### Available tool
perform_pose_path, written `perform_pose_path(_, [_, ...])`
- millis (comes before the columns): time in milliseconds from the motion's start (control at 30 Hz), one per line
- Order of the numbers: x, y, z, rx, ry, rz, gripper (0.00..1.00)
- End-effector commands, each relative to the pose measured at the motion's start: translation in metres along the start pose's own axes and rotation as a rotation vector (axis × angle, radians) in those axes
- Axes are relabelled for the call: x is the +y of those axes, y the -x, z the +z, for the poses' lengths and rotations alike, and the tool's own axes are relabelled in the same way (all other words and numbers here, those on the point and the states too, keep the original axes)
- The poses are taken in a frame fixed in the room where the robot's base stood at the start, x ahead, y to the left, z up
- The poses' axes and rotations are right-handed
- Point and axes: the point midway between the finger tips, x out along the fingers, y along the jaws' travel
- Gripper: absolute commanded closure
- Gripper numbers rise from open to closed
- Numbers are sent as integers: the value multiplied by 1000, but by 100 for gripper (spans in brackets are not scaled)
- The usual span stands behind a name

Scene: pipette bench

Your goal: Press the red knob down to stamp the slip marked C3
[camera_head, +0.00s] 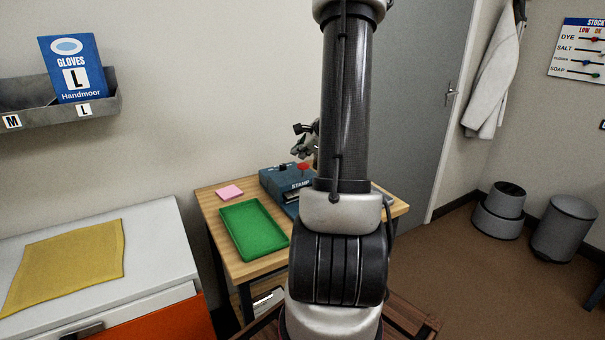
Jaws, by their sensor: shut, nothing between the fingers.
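The blue stamp machine (281,181), lettered "STAMP", stands on the wooden table behind my arm. Its red knob (304,167) shows on top, just left of my arm. My gripper (299,150) is shut and empty, a little above the machine near the knob; my arm hides part of it, and I cannot tell whether it touches the knob. A pink slip or pad (230,191) lies on the table's back left. No C3 marking is readable. My arm hides the machine's right side.
A green tray (236,209) lies on the wooden table (216,227), left of my arm. A white cabinet (150,222) with a yellow cloth (68,262) stands at left. A glove shelf (105,113) hangs above. Grey bins (564,230) stand at right; floor before them is clear.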

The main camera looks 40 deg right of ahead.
Motion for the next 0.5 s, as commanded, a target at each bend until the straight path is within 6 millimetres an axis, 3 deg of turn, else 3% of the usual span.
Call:
perform_pose_path(200, [-2, 3, 2, -1, 0, -1, 100])
perform_pose_path(500, [-19, 25, 19, -1, 3, -3, 100])
